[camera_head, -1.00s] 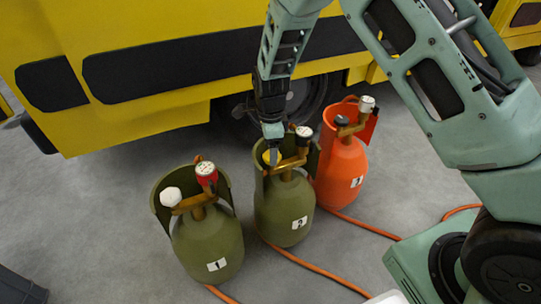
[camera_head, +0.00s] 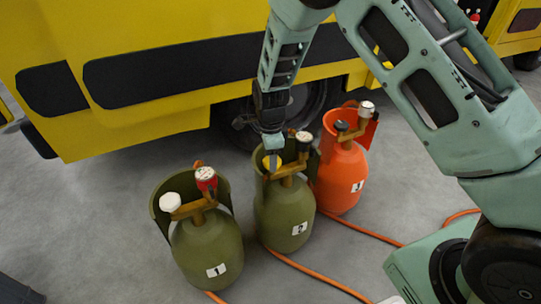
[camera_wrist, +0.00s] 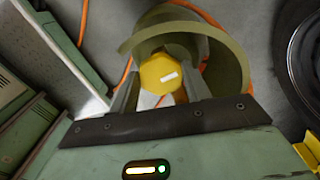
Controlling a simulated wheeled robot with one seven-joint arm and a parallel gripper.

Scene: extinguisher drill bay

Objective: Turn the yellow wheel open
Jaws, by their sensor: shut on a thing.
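The yellow wheel (camera_wrist: 162,77) sits on top of the middle cylinder, an olive one labelled 2 (camera_head: 283,215). It has a pale bar mark on its face, tilted slightly in the wrist view. In the head view the wheel (camera_head: 267,163) is partly hidden by my gripper (camera_head: 272,152). My gripper comes down from above. In the wrist view the fingers of my gripper (camera_wrist: 160,92) stand on either side of the wheel and are shut on it. The olive collar (camera_wrist: 235,55) curves around the far side of the wheel.
An olive cylinder labelled 1 (camera_head: 207,250) with a white wheel stands at left. An orange cylinder labelled 3 (camera_head: 342,180) stands close behind at right. Orange hoses (camera_head: 315,267) run over the floor. A yellow vehicle (camera_head: 150,65) stands behind.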

